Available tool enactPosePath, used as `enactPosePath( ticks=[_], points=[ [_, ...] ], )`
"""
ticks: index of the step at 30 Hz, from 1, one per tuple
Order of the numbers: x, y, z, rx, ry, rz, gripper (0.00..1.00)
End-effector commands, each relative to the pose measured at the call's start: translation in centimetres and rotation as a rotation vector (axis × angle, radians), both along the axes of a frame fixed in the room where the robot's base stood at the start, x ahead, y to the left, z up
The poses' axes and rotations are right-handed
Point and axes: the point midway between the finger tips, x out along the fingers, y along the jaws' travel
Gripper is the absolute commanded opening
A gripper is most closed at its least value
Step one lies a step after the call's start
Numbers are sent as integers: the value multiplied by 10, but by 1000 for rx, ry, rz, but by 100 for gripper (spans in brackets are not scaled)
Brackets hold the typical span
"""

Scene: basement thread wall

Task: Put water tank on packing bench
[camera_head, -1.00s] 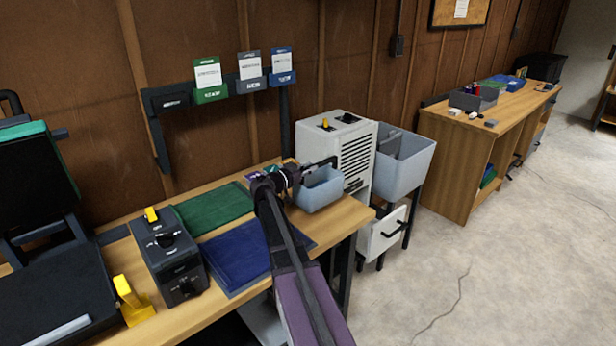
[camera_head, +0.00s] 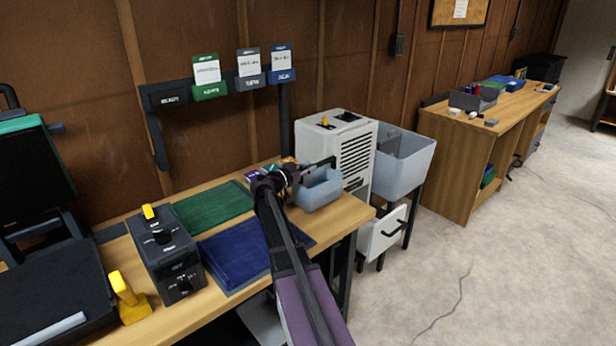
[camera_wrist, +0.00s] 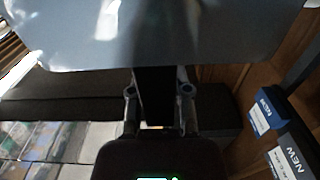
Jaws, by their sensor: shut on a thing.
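The water tank (camera_head: 320,192) is a small pale blue-grey open tub with a dark handle at its top. It is at the right end of the near wooden bench (camera_head: 350,214); I cannot tell whether it touches the top. My gripper (camera_head: 296,173) is shut on the tank at its upper left side. In the wrist view the tank (camera_wrist: 150,35) fills the top, and my gripper's fingers (camera_wrist: 158,90) reach up to it; their tips are hidden. Another wooden bench (camera_head: 455,165) stands farther right. No label shows which one is the packing bench.
A white vented machine (camera_head: 345,150) and a larger grey bin (camera_head: 405,165) stand just right of the tank. Green (camera_head: 210,208) and blue (camera_head: 245,250) mats and a dark control box (camera_head: 165,255) occupy the near bench.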

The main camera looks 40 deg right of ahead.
Motion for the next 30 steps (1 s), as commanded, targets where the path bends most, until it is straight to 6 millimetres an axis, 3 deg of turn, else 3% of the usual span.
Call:
enactPosePath(
  ticks=[6, 24, 25, 27, 28, 30],
  points=[
    [0, 0, -15, -3, 1, 0, 0],
    [1, 2, -20, -3, 1, 1, 0],
    [1, 2, -20, 0, 0, 1, 28],
    [1, 2, -19, 0, 0, 1, 49],
    [1, 2, -19, 0, 0, 1, 58],
    [1, 2, -19, 0, 0, 1, 59]
  ],
)
